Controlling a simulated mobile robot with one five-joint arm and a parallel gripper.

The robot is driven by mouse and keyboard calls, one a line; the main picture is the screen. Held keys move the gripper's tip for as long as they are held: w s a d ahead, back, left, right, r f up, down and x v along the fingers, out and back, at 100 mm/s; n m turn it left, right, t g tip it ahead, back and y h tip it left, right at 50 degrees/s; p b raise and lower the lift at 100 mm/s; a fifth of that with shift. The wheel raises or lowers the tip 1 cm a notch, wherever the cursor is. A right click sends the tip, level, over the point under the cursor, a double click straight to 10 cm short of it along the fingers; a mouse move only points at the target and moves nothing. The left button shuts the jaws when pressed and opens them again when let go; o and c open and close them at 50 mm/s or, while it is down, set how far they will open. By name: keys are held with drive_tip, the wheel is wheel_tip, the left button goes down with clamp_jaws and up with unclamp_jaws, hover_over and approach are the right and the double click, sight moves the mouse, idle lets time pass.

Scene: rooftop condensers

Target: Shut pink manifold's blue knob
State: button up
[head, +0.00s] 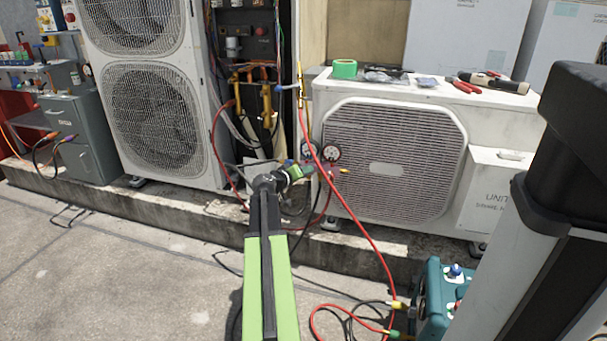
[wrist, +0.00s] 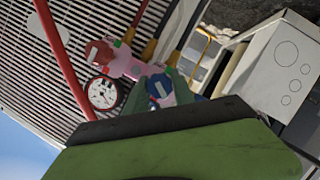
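The pink manifold (wrist: 125,62) is in the upper middle of the wrist view, with a red knob (wrist: 98,52) at one end and a round white gauge (wrist: 103,92) beside it. The blue knob (wrist: 159,89) has a pale bar across its face. My gripper (wrist: 160,88) has one green finger on each side of the blue knob; I cannot tell whether they press on it. In the head view my gripper (head: 295,172) is at the manifold's left end and hides the blue knob. Two gauges (head: 331,153) show above the manifold.
The manifold hangs before the white condenser's grille (head: 395,160). A red hose (head: 355,225) runs down past it to a teal machine (head: 435,300). A tall condenser (head: 155,115) stands left. Pliers and other tools (head: 480,83) lie on the condenser top. The concrete floor at left is mostly clear.

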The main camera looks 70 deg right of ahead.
drive_tip(key=shift+a, duration=0.1)
clamp_jaws()
drive_tip(key=shift+s+r+m+t+p, duration=0.1)
drive_tip(key=shift+m+t+p, duration=0.7)
drive_tip(key=shift+m, duration=0.4)
drive_tip(key=m+t, duration=0.1)
drive_tip(key=m, duration=0.2)
drive_tip(key=shift+t+y, duration=0.3)
drive_tip(key=shift+t, duration=0.1)
drive_tip(key=shift+m+t, duration=0.7)
drive_tip(key=shift+m, duration=0.2)
drive_tip(key=o, duration=0.9)
unclamp_jaws()
